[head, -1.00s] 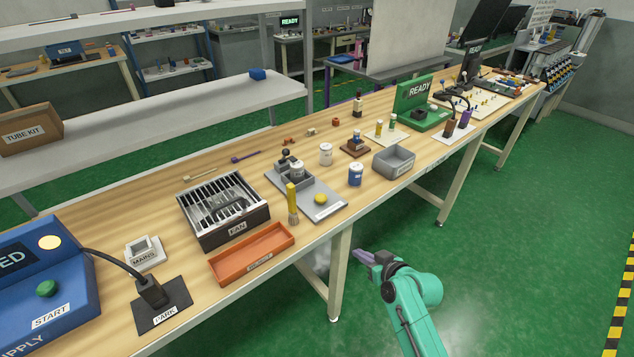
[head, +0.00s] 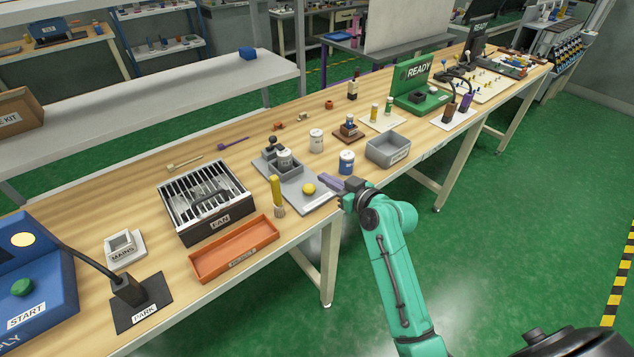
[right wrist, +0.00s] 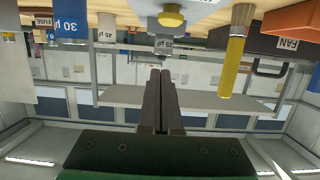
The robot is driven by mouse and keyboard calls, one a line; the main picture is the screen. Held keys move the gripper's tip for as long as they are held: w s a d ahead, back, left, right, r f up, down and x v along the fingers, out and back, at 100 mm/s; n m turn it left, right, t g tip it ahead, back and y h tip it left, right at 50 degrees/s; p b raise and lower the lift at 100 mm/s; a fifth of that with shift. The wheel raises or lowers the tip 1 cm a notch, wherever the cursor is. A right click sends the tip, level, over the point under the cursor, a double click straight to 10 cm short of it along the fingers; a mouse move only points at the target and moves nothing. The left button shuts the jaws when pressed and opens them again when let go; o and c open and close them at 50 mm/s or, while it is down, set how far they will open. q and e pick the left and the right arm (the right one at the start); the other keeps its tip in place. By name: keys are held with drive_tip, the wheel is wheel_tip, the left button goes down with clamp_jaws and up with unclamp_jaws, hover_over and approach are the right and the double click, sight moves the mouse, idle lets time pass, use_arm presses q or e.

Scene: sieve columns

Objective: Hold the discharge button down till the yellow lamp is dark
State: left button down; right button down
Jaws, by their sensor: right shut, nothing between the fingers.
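A yellow domed button (head: 308,188) sits on a grey plate (head: 322,197) at the table's front edge; the plate's label is too small to read. It also shows at the top of the right wrist view (right wrist: 171,17). A round pale yellow lamp (head: 23,239), looking lit, is on the blue supply box (head: 50,290) at the far left, above a green START button (head: 22,287). My right gripper (head: 323,181) is shut and empty, its purple-grey fingers just right of the yellow button, apparently apart from it. The fingers also show in the right wrist view (right wrist: 160,75).
A yellow-handled brush (head: 276,190) stands left of the button. Behind are a white jar (head: 316,141) and a blue jar (head: 347,162). A grey bin (head: 388,150) stands to the right, an orange tray (head: 236,252) and FAN box (head: 222,218) to the left.

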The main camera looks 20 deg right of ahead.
sight(309, 188)
drive_tip(key=x, duration=0.4)
drive_tip(key=shift+r, duration=0.15)
drive_tip(key=f, duration=0.4)
drive_tip(key=shift+w+a, duration=0.1)
drive_tip(key=shift+w, duration=0.2)
drive_tip(key=shift+f, duration=0.2)
